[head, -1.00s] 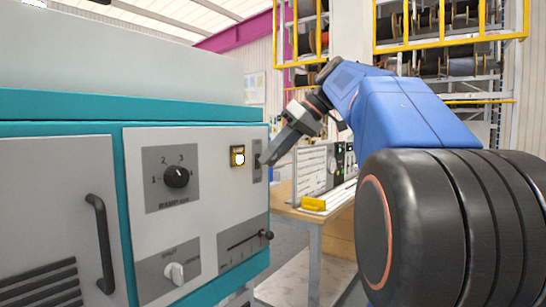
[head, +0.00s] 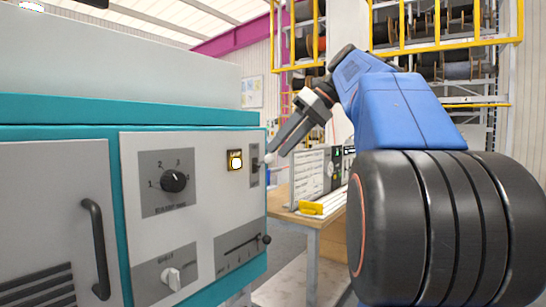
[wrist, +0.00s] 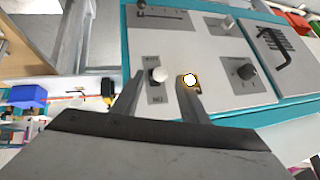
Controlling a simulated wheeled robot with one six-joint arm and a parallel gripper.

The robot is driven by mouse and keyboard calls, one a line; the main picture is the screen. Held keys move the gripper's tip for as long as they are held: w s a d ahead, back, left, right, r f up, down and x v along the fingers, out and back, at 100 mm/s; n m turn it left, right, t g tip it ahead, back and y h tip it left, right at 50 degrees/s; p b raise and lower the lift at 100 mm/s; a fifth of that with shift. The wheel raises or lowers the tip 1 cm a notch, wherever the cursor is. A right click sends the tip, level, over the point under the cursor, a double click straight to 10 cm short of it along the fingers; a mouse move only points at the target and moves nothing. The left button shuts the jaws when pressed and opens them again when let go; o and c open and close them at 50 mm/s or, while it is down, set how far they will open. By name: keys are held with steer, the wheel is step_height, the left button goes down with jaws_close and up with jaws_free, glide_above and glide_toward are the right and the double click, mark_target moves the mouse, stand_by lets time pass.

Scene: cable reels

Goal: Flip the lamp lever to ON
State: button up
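The lamp lever has a white knob (head: 269,158) and sits on a narrow grey plate (head: 255,163) near the panel's right edge. In the wrist view its knob (wrist: 159,75) shows between my fingertips, with a label at each end of the plate. The square amber lamp (head: 236,160) left of the lever glows; it also shows lit in the wrist view (wrist: 190,80). My gripper (head: 273,150) is at the lever, its tips close to the knob. In the wrist view my gripper (wrist: 157,80) has its fingers apart. Contact with the knob cannot be told.
The panel (head: 205,195) also carries a black rotary knob (head: 173,181), a slider (head: 265,239) below the lever and a white selector (head: 171,277). A dark door handle (head: 97,250) juts out at left. A workbench (head: 300,222) stands behind to the right.

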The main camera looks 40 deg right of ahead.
steer(key=v, duration=0.6)
steer(key=shift+s+d+r, duration=0.15)
steer(key=shift+s+r, duration=0.05)
steer(key=shift+r, duration=0.05)
steer(key=shift+f, duration=0.1)
